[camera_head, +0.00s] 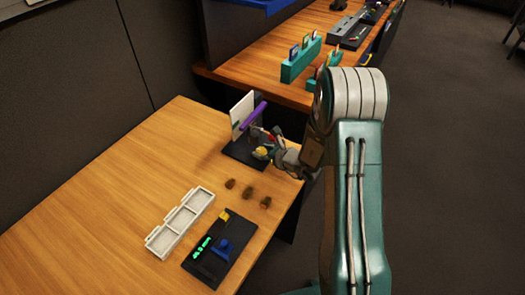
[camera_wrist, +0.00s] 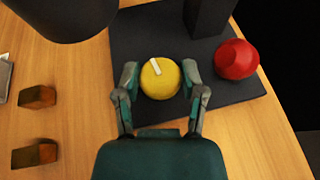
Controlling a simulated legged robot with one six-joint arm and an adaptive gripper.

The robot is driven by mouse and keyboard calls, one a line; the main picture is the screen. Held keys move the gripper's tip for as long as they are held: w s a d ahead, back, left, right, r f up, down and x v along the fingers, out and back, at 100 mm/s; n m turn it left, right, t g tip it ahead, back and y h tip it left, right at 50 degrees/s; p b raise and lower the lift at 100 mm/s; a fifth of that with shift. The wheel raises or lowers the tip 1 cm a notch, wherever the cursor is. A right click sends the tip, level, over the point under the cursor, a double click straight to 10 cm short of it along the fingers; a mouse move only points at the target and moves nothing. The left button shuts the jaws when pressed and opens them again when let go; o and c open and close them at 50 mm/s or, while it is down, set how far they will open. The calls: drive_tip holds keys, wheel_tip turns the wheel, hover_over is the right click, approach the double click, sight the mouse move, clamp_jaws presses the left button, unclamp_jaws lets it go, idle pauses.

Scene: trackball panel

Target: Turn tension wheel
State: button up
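A yellow wheel (camera_wrist: 160,79) with a white mark on its top sits on a dark base plate (camera_wrist: 135,30) in the wrist view. In the head view the yellow wheel (camera_head: 262,153) shows small beside my gripper (camera_head: 269,147). In the wrist view my gripper (camera_wrist: 160,82) has one finger on each side of the wheel. The fingers are spread and look very near its sides; I cannot tell whether they touch it. A red knob (camera_wrist: 236,59) stands to the right of the wheel on the same plate.
A purple bar (camera_head: 253,115) and a white panel (camera_head: 242,114) rise behind the wheel. Several small brown blocks (camera_head: 248,192), a white tray (camera_head: 180,223) and a black panel with a blue part (camera_head: 222,248) lie nearer. The left of the table is clear.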

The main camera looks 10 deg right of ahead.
drive_tip(key=shift+a+m+t+h, duration=0.1)
drive_tip(key=shift+m+t+h, duration=0.7)
drive_tip(key=shift+m+h, duration=0.7)
drive_tip(key=o, duration=0.8)
drive_tip(key=shift+o, duration=0.2)
drive_tip(key=v, duration=1.1)
drive_tip(key=shift+s+r, duration=0.1)
drive_tip(key=shift+s, duration=0.35)
